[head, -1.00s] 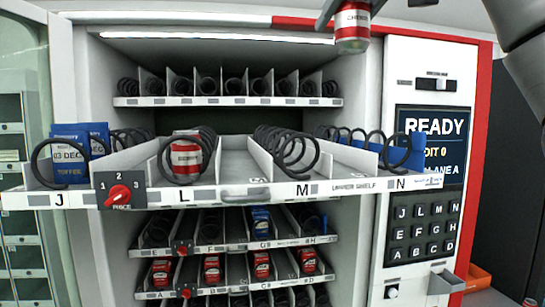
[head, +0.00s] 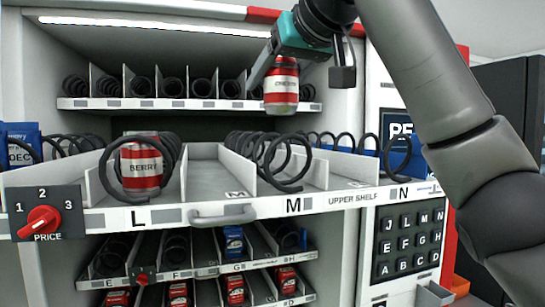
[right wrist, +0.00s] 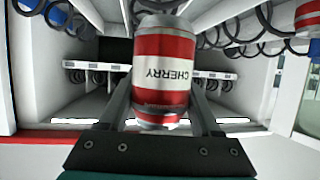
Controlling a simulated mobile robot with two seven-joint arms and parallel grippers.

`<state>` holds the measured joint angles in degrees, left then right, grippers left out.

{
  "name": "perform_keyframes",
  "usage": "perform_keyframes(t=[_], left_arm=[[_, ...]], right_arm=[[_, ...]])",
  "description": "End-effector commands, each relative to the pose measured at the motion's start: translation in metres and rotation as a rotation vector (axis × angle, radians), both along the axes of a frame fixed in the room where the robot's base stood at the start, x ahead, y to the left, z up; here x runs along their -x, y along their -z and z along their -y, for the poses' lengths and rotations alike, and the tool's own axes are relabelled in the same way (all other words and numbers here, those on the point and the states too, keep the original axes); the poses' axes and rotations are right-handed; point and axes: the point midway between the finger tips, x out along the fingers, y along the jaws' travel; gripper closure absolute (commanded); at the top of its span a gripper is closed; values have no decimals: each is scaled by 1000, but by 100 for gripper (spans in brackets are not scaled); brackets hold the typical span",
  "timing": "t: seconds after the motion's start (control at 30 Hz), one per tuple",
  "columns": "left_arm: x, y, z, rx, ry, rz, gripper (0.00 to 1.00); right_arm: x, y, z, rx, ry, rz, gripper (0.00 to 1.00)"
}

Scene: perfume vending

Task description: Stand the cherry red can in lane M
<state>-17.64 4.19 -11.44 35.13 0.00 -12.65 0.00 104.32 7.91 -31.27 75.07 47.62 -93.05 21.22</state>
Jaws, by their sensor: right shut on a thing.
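The cherry red can (head: 281,88), red with white bands, hangs upright above the upper shelf in the head view. My right gripper (head: 268,72) is shut around its sides. In the right wrist view the can (right wrist: 162,70) sits between both fingers, its CHERRY label upside down. The front label of lane M (head: 293,205) is on the pulled-out shelf's front edge, below a black coil (head: 283,165). The can is above and behind that coil's front, apart from the shelf. My left gripper is not in view.
A red and white BERRY can (head: 141,168) stands inside the coil of lane L (head: 138,217). An empty strip of shelf floor (head: 210,175) lies between the coils. Low dividers separate the lanes. A shelf of coils (head: 170,104) is higher at the back. Lane N (head: 404,192) is right.

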Motion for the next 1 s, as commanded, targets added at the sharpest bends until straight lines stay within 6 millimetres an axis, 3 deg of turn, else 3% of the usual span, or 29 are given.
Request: perform_keyframes(t=[0.1, 0.3, 0.73, 1.0], left_arm=[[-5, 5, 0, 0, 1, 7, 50], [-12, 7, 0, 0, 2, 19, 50], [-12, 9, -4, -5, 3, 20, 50], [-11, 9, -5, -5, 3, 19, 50]], right_arm=[[0, 28, 1, 1, 1, 1, 100], [0, 62, 1, 0, 1, 1, 100], [0, 106, 1, -1, 1, 1, 100], [0, 110, 0, -2, 0, 1, 100]])
